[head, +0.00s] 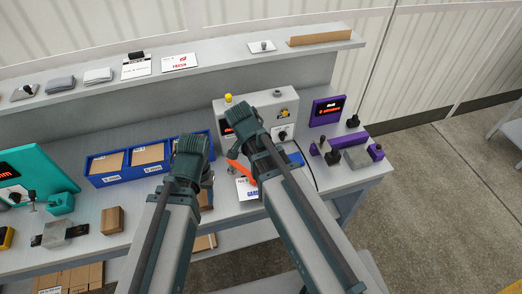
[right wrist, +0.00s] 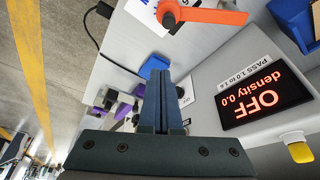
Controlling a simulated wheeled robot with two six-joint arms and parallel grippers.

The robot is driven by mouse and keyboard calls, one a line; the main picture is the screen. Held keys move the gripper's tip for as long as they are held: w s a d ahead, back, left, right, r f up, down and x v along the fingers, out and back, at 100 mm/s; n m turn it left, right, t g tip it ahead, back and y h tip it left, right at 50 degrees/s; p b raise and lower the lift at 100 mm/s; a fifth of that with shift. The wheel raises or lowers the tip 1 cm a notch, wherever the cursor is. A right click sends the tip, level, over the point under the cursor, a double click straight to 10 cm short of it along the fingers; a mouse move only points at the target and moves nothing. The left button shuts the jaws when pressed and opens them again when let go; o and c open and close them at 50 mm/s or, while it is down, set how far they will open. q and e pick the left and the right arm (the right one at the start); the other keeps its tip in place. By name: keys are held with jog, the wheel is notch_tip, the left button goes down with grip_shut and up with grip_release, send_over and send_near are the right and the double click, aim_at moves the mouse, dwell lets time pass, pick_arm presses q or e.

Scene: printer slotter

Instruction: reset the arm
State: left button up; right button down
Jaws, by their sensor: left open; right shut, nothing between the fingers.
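My left arm rises from the bottom centre of the head view, with the left gripper (head: 193,148) over the bench in front of the blue bin. Its fingers are mostly hidden behind the wrist; it is open, and I see nothing held. My right arm reaches further back, with its wrist end (head: 243,120) in front of the grey machine (head: 285,108); its fingers are hidden in the head view. In the right wrist view the right gripper (right wrist: 161,92) is shut and empty, its fingers side by side above the bench.
An orange lever (head: 241,172) lies beside the right arm. A blue bin (head: 105,180) with brown boxes, a teal machine (head: 35,172) and a purple device (head: 328,110) stand on the bench. The display (right wrist: 262,100) reads OFF, density 0.0. Open floor lies right.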

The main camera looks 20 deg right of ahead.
jog(key=s+a+f+n+g+y+b, duration=0.2)
jog(key=s+a+f+n+b, duration=0.5)
jog(key=s+n, duration=0.4)
jog(key=a+f+n, duration=0.1)
jog(key=a+n, duration=0.1)
jog(key=n, duration=0.2)
jog(key=shift+s+f, duration=0.3)
jog(key=shift+s, duration=0.1)
dwell(1.8)
